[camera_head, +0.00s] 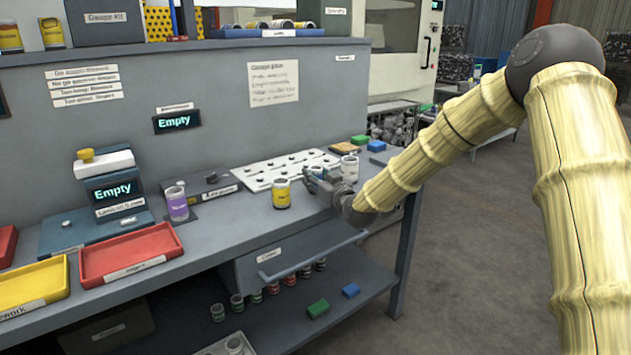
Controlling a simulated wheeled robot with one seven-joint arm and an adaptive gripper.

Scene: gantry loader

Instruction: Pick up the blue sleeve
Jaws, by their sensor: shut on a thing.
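My gripper (318,181) reaches in from the right, low over the grey bench top, just right of a yellow-labelled can. It is shut on a small blue-grey piece (316,171) at its fingertips. The piece is mostly hidden by the fingers, so I cannot tell its full shape or be sure that it is the blue sleeve. I cannot tell whether it touches the bench. No other blue sleeve shows clearly.
The yellow-labelled can (281,193) stands close left of my gripper. A white-grey can (349,168) stands close right. Behind is a white pegged board (262,176). A purple-labelled jar (177,204) and a red tray (130,252) are further left. Blue (376,145) and green blocks lie at the back right.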

